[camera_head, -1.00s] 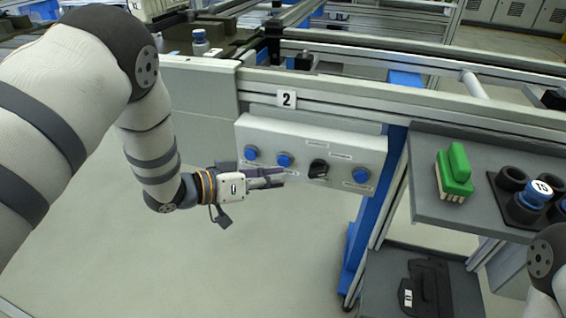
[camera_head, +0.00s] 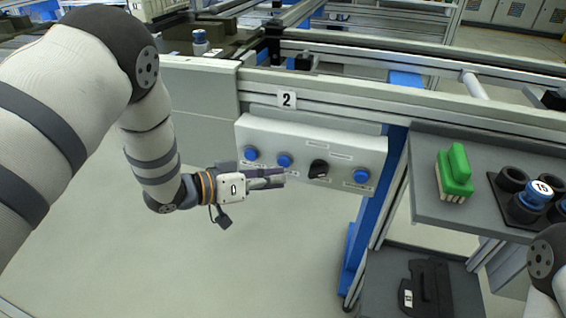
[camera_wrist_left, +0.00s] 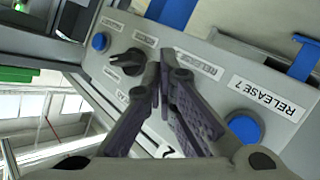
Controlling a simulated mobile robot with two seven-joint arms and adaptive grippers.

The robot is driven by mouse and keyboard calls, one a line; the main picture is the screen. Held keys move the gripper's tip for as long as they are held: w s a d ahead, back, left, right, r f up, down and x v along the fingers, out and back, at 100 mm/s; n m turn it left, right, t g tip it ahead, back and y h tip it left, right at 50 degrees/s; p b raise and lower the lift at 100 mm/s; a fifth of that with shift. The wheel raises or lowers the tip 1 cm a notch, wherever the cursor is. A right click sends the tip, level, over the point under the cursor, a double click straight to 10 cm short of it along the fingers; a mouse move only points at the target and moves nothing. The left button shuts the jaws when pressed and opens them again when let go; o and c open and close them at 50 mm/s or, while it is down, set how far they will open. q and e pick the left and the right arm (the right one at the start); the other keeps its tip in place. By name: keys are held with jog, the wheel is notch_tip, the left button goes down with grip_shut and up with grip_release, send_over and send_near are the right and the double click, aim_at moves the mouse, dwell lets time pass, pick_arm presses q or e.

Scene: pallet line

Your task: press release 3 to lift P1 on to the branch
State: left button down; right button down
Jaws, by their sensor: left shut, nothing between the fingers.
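A pale control panel (camera_head: 338,142) carries three blue buttons and a black knob (camera_head: 318,169). The left button (camera_head: 250,154), middle button (camera_head: 284,160) and right button (camera_head: 361,175) show in the head view. My left gripper (camera_head: 281,179) is shut and empty, its tips just below the middle button; contact cannot be told. In the left wrist view, its fingertips (camera_wrist_left: 164,62) cover part of the panel beside a partly legible release label (camera_wrist_left: 198,65). The button labelled RELEASE 7 (camera_wrist_left: 243,127) is to their right. I cannot make out release 3 or P1. My right gripper is out of view.
The conveyor rail (camera_head: 420,97) with a "2" plate (camera_head: 287,99) runs above the panel. A grey shelf (camera_head: 430,206) at right holds a green brush-like object (camera_head: 454,172) and a black holder (camera_head: 513,207). Open floor lies below the panel.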

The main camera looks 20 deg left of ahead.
pick_arm(q)
jog(key=shift+w, duration=0.1)
jog(key=shift+w, duration=0.3)
jog(key=shift+w, duration=0.5)
dwell(0.9)
jog(key=shift+s+r, duration=0.1)
jog(key=shift+s+p, duration=0.3)
jog(key=shift+s, duration=0.5)
